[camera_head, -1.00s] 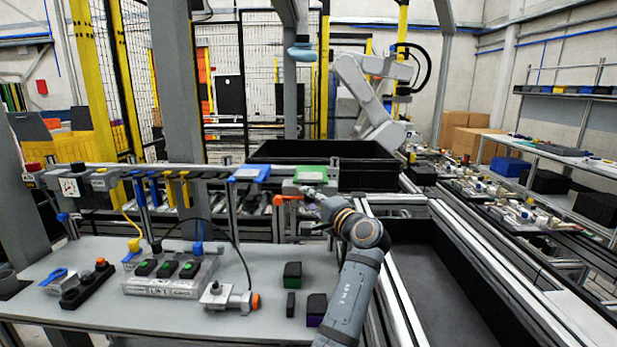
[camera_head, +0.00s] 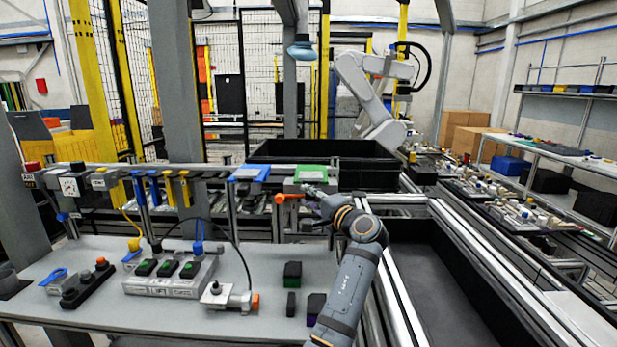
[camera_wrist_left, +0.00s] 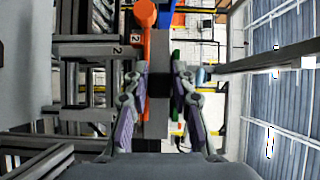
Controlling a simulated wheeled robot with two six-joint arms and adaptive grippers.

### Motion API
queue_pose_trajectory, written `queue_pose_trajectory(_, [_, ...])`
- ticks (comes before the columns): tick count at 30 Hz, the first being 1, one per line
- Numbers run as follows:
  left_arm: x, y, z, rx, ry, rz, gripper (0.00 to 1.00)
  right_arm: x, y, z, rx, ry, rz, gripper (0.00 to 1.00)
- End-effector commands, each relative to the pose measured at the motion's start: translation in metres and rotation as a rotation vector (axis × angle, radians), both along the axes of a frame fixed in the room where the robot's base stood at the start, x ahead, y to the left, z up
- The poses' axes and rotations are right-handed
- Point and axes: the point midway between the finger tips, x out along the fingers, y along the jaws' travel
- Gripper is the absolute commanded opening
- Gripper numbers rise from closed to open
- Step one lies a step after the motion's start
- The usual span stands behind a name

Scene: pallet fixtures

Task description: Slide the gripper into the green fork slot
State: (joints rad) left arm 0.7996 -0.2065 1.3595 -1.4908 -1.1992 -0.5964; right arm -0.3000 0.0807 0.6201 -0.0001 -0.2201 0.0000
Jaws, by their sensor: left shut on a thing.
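The green-topped grey fixture (camera_head: 311,174) sits on the rail across the back of the bench. My left gripper (camera_head: 311,190) is at the front lower edge of this fixture, beside the orange handle (camera_head: 289,197). In the left wrist view, my left gripper (camera_wrist_left: 158,85) has a finger on each side of a dark grey piece (camera_wrist_left: 158,78) and is shut on it. The slot opening itself cannot be made out. My right gripper is not in view.
A blue-topped fixture (camera_head: 249,173) stands left of the green one on the rail. A black bin (camera_head: 330,150) is behind. The bench below carries a button box (camera_head: 168,276) and small dark blocks (camera_head: 292,272).

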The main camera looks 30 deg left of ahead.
Motion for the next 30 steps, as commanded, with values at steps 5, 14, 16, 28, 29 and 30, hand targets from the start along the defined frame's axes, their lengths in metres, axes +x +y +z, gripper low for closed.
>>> queue_pose_trajectory(5, [0.0033,0.0001,-0.0006,0.002,0.001,-0.002,0.0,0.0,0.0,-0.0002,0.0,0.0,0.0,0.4])
queue_pose_trajectory(14, [0.0107,0.0041,-0.0004,0.003,0.002,-0.001,0.0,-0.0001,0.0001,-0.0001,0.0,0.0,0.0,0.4])
queue_pose_trajectory(16, [0.0104,0.0038,-0.0009,0.002,0.002,-0.002,0.0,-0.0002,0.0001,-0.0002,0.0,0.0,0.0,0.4])
queue_pose_trajectory(28, [0.0106,0.0034,-0.0052,0.002,0.006,-0.002,0.0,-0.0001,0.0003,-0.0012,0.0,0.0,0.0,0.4])
queue_pose_trajectory(29, [0.0106,0.0034,-0.0054,0.002,0.006,-0.002,0.29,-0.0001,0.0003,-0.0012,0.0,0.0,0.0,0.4])
queue_pose_trajectory(30, [0.0106,0.0034,-0.0058,0.001,0.006,-0.002,0.34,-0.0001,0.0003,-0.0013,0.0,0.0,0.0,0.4])
